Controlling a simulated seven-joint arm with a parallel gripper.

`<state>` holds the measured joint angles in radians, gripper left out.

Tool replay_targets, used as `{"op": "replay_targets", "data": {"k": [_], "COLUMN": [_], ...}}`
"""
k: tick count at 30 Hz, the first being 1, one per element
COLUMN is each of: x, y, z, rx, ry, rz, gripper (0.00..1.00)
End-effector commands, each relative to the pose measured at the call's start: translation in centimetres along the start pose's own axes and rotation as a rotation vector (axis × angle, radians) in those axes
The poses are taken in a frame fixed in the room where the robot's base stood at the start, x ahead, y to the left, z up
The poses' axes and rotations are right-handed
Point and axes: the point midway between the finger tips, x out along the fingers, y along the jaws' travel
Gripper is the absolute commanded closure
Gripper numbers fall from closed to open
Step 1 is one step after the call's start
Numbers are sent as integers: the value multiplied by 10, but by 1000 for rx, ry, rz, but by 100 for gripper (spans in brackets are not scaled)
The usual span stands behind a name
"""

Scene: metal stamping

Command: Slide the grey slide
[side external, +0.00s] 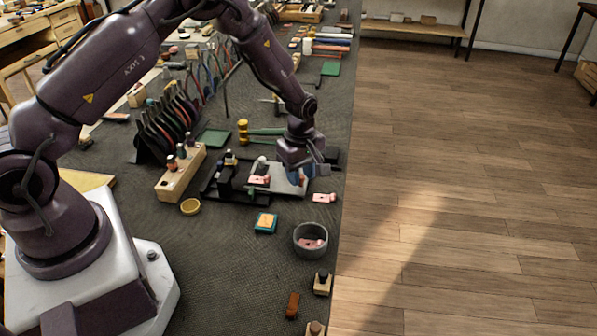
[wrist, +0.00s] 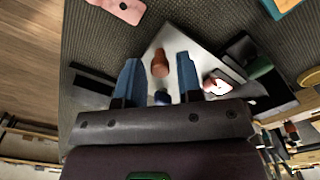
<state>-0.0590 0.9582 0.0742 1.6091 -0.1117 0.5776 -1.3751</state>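The grey slide (side external: 284,187) is a flat plate on the dark fixture (side external: 210,187) in the side view. It also shows as a pale plate (wrist: 172,36) in the wrist view. A reddish-brown knob (wrist: 160,64) stands on or in front of the plate there, between my two blue fingers. My gripper (side external: 308,174) is over the plate's right end, pointing down. In the wrist view my gripper (wrist: 158,72) has its fingers apart, with gaps on both sides of the knob. Part of the plate is hidden by my gripper.
A pink part (side external: 258,180) lies at the fixture, and another (side external: 324,198) lies right of the plate. A grey bowl (side external: 311,238) holds pink pieces in front. A wooden block (side external: 180,172) with several pegs stands left. Green-handled tools (side external: 265,132) lie behind.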

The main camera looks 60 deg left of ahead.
Motion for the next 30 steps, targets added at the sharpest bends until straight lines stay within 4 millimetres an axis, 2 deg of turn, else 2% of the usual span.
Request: {"op": "replay_targets", "data": {"k": [9,13,17,24,30], "x": [0,-9,-32,-86,-118], "y": [0,0,1,0,0], "z": [0,0,0,0,0], "rx": [0,0,-1,0,0], "ry": [0,1,1,0,1], "rz": [0,2,5,4,3], "gripper": [55,55,55,55,55]}}
